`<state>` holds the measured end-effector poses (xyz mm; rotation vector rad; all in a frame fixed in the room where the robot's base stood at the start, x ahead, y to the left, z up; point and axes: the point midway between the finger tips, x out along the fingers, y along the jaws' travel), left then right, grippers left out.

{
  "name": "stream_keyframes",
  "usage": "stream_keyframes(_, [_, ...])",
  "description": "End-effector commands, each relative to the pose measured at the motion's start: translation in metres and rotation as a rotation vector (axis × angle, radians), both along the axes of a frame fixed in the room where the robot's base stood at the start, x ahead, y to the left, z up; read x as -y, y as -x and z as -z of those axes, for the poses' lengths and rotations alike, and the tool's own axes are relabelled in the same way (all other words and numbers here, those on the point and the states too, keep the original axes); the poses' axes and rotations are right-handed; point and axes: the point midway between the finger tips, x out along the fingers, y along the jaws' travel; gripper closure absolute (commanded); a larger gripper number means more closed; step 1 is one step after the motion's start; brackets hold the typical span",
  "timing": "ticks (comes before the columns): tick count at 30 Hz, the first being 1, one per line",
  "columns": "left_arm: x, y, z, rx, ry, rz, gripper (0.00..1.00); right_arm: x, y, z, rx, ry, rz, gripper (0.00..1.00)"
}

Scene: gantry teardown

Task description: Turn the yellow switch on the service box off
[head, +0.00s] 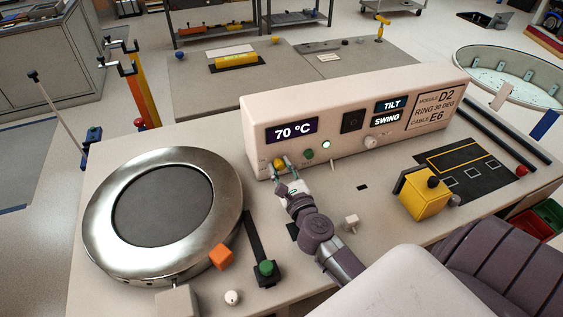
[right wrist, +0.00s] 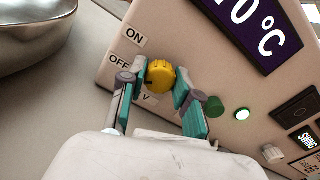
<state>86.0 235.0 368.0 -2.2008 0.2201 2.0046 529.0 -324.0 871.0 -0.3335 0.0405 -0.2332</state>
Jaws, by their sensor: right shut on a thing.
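The service box (head: 338,112) is a long cream panel on the bench, with a display reading 70 °C. Its yellow switch (head: 279,163) is a round ridged knob at the lower left of the face. In the right wrist view, the yellow switch (right wrist: 160,75) sits right of the ON label (right wrist: 134,38) and the OFF label (right wrist: 120,65). My right gripper (head: 285,170) is at the knob, its teal-padded fingers on either side, shut on it. The knob's exact setting is hard to tell. My left gripper is not in view.
A green button (head: 309,154) and a lit round lamp (head: 326,144) sit just right of the switch. A large metal ring (head: 100,240) fills the bench's left. An orange block (head: 220,257), a green-topped control (head: 265,268) and a yellow block (head: 425,196) stand nearby.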

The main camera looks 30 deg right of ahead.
Motion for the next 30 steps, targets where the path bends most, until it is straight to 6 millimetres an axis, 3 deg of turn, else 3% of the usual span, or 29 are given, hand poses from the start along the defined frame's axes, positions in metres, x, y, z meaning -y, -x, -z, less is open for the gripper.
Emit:
stream_keyframes(15, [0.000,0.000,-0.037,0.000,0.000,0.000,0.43,-0.001,0.000,-0.002,-0.117,0.479,-0.002,1.00])
stream_keyframes(30, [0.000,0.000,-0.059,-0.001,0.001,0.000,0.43,-0.002,0.000,0.000,-0.205,0.850,-0.003,1.00])
